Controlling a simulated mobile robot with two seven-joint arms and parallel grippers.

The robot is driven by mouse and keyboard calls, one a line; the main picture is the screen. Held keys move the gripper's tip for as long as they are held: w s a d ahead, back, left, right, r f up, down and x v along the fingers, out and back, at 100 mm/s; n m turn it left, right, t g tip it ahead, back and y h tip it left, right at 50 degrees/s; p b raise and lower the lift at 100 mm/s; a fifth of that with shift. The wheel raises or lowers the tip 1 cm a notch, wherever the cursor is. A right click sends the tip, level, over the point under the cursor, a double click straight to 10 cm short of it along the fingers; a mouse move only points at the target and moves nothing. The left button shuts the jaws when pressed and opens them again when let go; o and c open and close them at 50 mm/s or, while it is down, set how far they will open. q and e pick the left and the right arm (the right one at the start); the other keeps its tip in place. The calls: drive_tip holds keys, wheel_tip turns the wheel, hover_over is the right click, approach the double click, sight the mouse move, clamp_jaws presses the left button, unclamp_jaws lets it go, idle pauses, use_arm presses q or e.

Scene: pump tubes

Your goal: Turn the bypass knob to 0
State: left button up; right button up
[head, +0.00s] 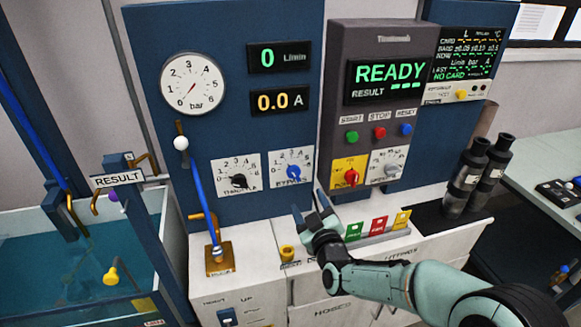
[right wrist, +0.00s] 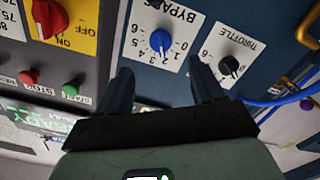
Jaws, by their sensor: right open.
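The blue bypass knob (head: 293,172) sits on a white dial plate on the blue panel, right of the black throttle knob (head: 239,181). In the right wrist view the bypass knob (right wrist: 160,41) appears upside down, and its pointer seems to face the middle of the scale; the exact number is hard to read. My right gripper (head: 308,204) is open and empty, below and in front of the bypass dial. In the right wrist view its two fingers (right wrist: 163,83) are spread, with the knob beyond the gap between them, apart from both. My left gripper is not in view.
The red knob (head: 351,176) on a yellow plate is right of the bypass dial. A ball-topped lever with a blue hose (head: 197,190) stands to the left. Coloured cards (head: 378,226) and a yellow part (head: 287,252) sit on the ledge below.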

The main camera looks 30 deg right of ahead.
sight(296, 177)
drive_tip(key=p+x, duration=0.2)
drive_tip(key=x, duration=1)
drive_tip(key=shift+w+r, duration=0.15)
drive_tip(key=shift+w, duration=0.25)
drive_tip(key=c, duration=1)
